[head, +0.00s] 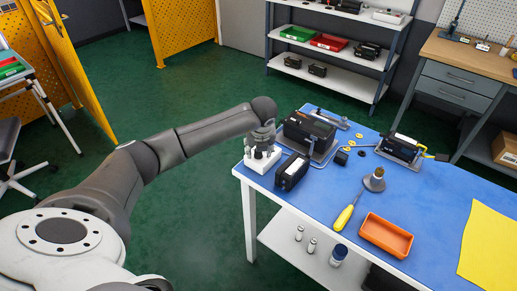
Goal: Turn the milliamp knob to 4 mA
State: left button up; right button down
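My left arm reaches from the left to the near left corner of the blue-topped table (330,195). My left gripper (263,147) points down there, over a small white block with dark parts (256,164). Its fingers are too small and overlapped to tell if they are open or touching it. A black box-shaped device (291,172) stands just right of the gripper. A larger black unit (309,130) sits on a metal plate behind it. The milliamp knob and its scale cannot be made out. My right gripper is not in view.
Another device on a metal stand (401,146) is at the table's back right. A yellow-handled tool (344,218), an orange tray (386,236) and a yellow sheet (489,247) lie toward the front and right. The table's middle is partly clear. Shelves (330,75) stand behind.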

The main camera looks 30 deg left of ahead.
pick_arm(q)
jog(key=v, duration=1.1)
jog(key=shift+r, duration=0.15)
jog(key=shift+d, duration=0.15)
